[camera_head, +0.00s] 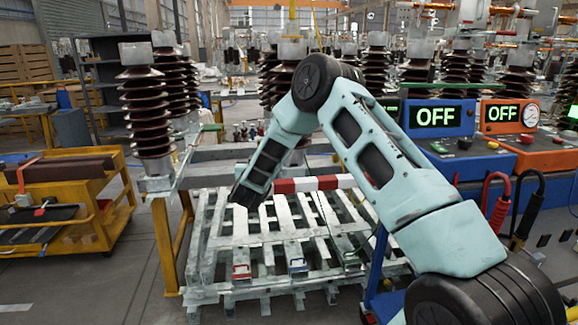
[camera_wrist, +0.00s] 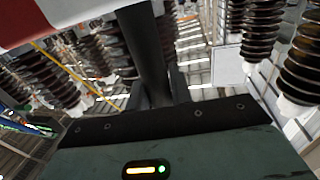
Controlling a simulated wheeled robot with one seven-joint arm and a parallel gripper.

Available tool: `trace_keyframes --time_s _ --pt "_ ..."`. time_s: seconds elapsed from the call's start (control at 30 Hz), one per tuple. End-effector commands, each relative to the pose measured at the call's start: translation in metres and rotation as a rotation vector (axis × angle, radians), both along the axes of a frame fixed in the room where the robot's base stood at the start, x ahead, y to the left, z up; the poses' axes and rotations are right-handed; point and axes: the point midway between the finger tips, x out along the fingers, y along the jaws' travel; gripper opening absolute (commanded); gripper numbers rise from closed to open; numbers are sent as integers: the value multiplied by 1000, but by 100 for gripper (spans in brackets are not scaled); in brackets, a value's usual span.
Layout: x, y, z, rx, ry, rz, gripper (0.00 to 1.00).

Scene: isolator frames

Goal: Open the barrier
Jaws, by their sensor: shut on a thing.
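The barrier is a red and white striped bar (camera_head: 328,182). In the head view it lies level across the front of the pale metal racks, its left part behind my forearm. In the wrist view a white and red part of the barrier (camera_wrist: 62,14) crosses the top left, close to the camera. My gripper (camera_wrist: 158,84) is shut on a dark upright handle (camera_wrist: 145,42) that runs up to the barrier's edge. Whether the handle is fixed to the barrier cannot be told. In the head view my forearm hides the gripper's fingers.
Tall brown insulators (camera_head: 146,110) stand at the left and behind. A yellow cart (camera_head: 85,195) is at the left. Blue and orange control boxes with OFF displays (camera_head: 436,117) stand at the right, with red and black cables (camera_head: 497,200). Grey floor is clear at the front left.

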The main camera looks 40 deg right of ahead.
Motion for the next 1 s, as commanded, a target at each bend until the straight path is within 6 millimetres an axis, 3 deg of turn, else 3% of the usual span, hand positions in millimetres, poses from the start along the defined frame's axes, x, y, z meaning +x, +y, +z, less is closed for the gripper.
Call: trace_keyframes --time_s 0.03,0.2,0.4,0.6,0.97,1.0 --pt "9 17 -2 0 -4 8 0" --pt "29 54 -2 2 -1 6 0" --pt "44 80 -1 -1 -1 2 0" --pt "51 91 -1 0 1 1 0" --pt "51 92 0 -1 2 0 0" --pt "51 92 0 -1 2 0 24"
